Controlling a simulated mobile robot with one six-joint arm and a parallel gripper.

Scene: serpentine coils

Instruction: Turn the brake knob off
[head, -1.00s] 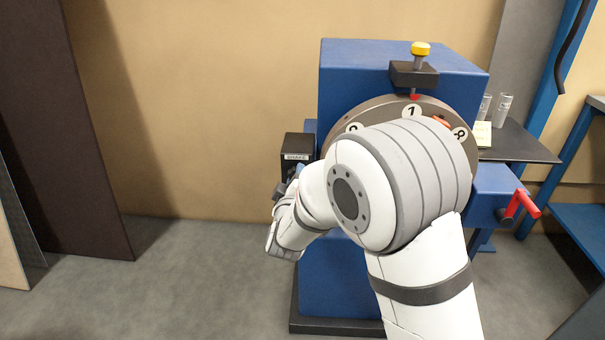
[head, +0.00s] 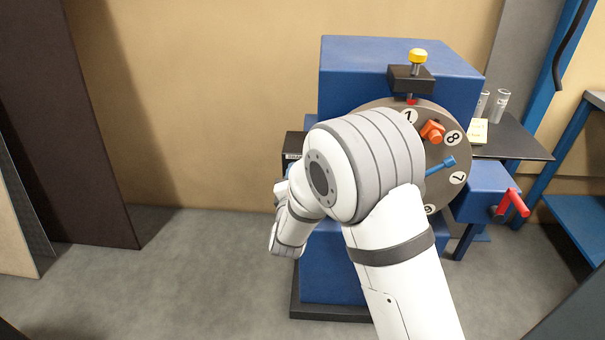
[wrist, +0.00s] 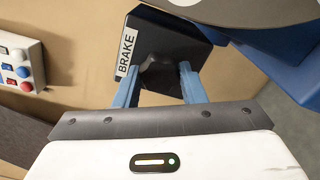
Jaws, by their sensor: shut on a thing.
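The brake box is black with a white label reading BRAKE (wrist: 127,52) and fills the upper middle of the wrist view. Its dark knob (wrist: 160,72) sits between the two blue fingers of my gripper (wrist: 158,84), which is shut on it. The knob's exact angle is hard to make out, dark on dark. In the head view only part of the brake box (head: 294,141) shows at the left side of the blue machine. My arm hides the knob and the fingers there.
The blue machine (head: 400,60) carries a numbered grey disc (head: 452,184), a yellow-topped plunger (head: 418,56) and a red handle (head: 513,203). In the wrist view a panel with coloured buttons (wrist: 20,62) is on the wall at left. Open floor lies left of the machine.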

